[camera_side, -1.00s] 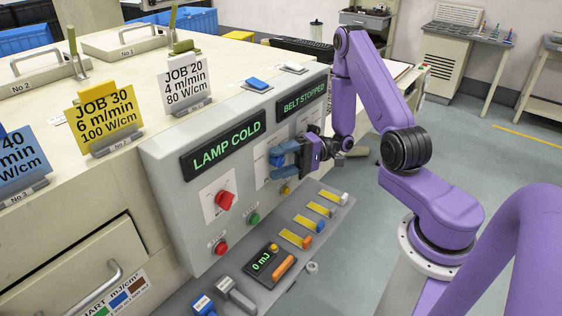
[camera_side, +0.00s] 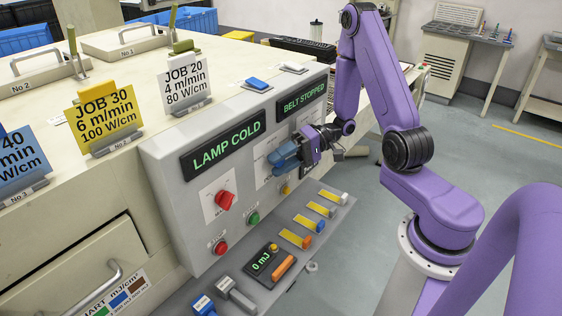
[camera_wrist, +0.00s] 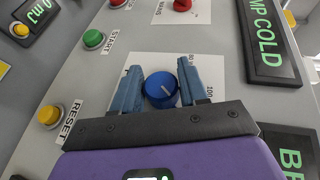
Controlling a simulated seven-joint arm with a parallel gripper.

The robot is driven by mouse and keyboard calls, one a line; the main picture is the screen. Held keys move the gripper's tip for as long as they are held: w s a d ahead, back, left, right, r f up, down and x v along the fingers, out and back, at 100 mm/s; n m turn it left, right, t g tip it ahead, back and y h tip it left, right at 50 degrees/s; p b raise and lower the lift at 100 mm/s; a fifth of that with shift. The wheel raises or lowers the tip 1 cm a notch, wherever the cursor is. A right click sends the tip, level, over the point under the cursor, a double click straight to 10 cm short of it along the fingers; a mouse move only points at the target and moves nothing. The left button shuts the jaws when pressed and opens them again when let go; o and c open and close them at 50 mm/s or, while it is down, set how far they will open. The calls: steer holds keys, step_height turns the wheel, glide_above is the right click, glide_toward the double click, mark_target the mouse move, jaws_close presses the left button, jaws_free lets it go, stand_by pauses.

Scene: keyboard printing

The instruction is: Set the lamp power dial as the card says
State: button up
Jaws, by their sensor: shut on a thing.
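A blue dial (camera_wrist: 160,90) with a white pointer line sits on a white scale plate (camera_wrist: 142,62) on the panel. In the wrist view my gripper (camera_wrist: 158,86) has its two blue fingers on either side of this dial, shut on it. In the side view my gripper (camera_side: 286,156) covers the dial. A red dial (camera_side: 225,200) is to the left on its own plate; its edge also shows in the wrist view (camera_wrist: 182,5). Small dial labels are hard to read. The cards are yellow JOB 30, 100 W/cm (camera_side: 103,118), white JOB 20, 80 W/cm (camera_side: 186,84), and blue JOB 40 (camera_side: 20,165), partly cut off.
Displays read LAMP COLD (camera_side: 226,146) and BELT STOPPED (camera_side: 303,102). A green button (camera_side: 253,219), a red button (camera_side: 220,247) and a yellow button (camera_side: 286,190) are close by. A lower shelf holds a 0 mJ meter (camera_side: 266,262) and several coloured pieces.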

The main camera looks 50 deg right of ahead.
steer(key=n+h, duration=0.1)
steer(key=h, duration=0.2)
steer(key=shift+g+h, duration=0.3)
steer(key=shift+n+h, duration=0.4)
steer(key=shift+h, duration=0.9)
steer(key=shift+g+h, duration=0.3)
steer(key=shift+h, duration=0.5)
steer(key=o, duration=1)
steer(key=shift+w, duration=0.1)
steer(key=shift+c, duration=0.2)
steer(key=v, duration=1.7)
steer(key=shift+s+d, duration=0.15)
steer(key=shift+s, duration=0.1)
steer(key=shift+r, duration=0.1)
